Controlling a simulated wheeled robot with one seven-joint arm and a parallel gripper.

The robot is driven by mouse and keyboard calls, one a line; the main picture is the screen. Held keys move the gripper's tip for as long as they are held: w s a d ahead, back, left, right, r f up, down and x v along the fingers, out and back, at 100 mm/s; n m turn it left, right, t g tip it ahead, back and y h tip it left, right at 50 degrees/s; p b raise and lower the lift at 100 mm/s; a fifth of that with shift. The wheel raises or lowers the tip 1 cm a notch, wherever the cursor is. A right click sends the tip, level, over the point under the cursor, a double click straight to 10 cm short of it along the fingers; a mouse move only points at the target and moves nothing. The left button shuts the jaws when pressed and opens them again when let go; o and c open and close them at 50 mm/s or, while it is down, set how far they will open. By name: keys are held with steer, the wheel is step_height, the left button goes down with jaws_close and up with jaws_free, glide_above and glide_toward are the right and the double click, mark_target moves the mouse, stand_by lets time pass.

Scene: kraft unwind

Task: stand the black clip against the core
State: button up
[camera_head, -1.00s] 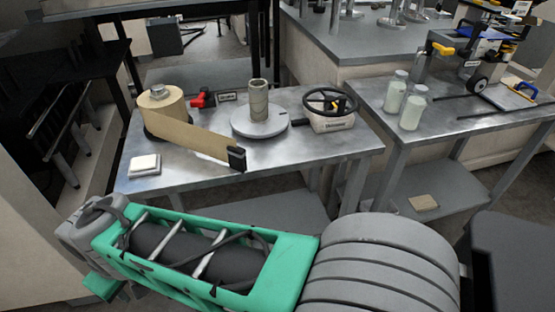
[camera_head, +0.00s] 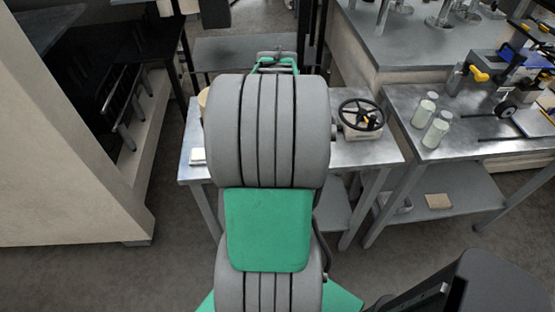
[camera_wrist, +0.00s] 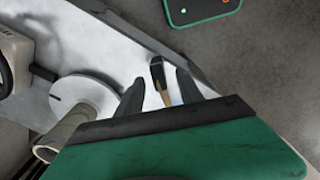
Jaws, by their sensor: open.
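In the wrist view the black clip (camera_wrist: 157,72) is at the end of the tan kraft strip (camera_wrist: 165,98), near the table's edge. My gripper (camera_wrist: 159,77) is open, with one dark finger on either side of the clip and strip. Gaps show on both sides; I cannot tell its height above them. The grey-brown core (camera_wrist: 52,143) stands on a round grey plate (camera_wrist: 88,98) to the left, apart from the clip. In the head view my arm hides the clip, core and gripper fingers.
A handwheel (camera_head: 361,114) stands at the right of the metal table (camera_head: 352,153). A white pad (camera_head: 198,156) lies at its left front, and the tan roll (camera_head: 203,102) barely shows behind my arm.

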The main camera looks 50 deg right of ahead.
step_height(320, 180, down, 4)
steer(key=shift+d+r, duration=0.15)
jaws_close()
stand_by(0.3)
